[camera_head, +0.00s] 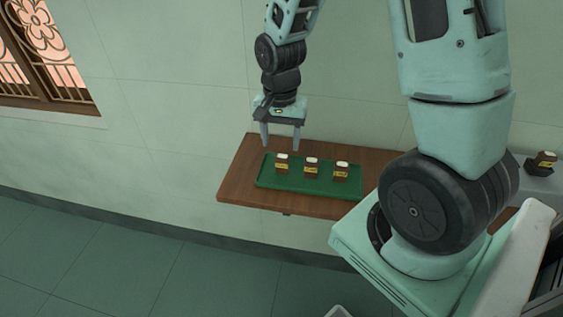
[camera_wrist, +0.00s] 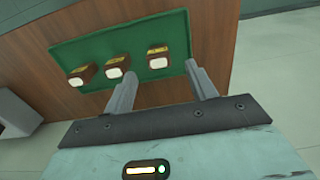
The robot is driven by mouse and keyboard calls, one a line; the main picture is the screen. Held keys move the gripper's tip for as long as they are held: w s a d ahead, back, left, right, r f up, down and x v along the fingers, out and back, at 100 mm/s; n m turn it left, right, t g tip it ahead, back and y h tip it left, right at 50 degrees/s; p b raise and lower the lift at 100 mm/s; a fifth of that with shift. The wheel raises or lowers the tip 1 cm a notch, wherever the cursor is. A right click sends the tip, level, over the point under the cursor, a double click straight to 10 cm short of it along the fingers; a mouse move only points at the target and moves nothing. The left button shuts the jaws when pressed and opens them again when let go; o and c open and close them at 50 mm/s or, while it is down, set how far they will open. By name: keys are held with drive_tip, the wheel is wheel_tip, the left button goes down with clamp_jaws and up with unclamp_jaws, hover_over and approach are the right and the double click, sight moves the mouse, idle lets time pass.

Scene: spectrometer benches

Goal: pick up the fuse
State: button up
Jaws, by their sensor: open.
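Three small brown fuses with white tops and yellow labels stand in a row on a green tray (camera_head: 310,191): a left one (camera_head: 282,164), a middle one (camera_head: 312,168) and a right one (camera_head: 342,171). My gripper (camera_head: 281,148) is open and empty, pointing down just above the left fuse. In the wrist view, one fuse (camera_wrist: 158,57) shows just beyond and between the fingertips (camera_wrist: 158,70); the other two fuses (camera_wrist: 116,68) (camera_wrist: 82,74) lie to its left. No finger visibly touches a fuse.
The tray lies on a brown wooden wall shelf (camera_head: 236,182). A similar brown piece (camera_head: 545,160) sits on a dark holder on a grey surface at the far right. A grilled window (camera_head: 45,50) is at upper left. The wall is close behind the shelf.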

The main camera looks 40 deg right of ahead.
sight(283, 156)
drive_tip(key=shift+d+f+p, duration=0.2)
drive_tip(key=shift+f+p, duration=0.15)
drive_tip(key=shift+f, duration=1.7)
drive_tip(key=shift+d+f+p, duration=0.15)
drive_tip(key=shift+f+p, duration=0.2)
drive_tip(key=shift+f, duration=1.7)
drive_tip(key=c, duration=1.1)
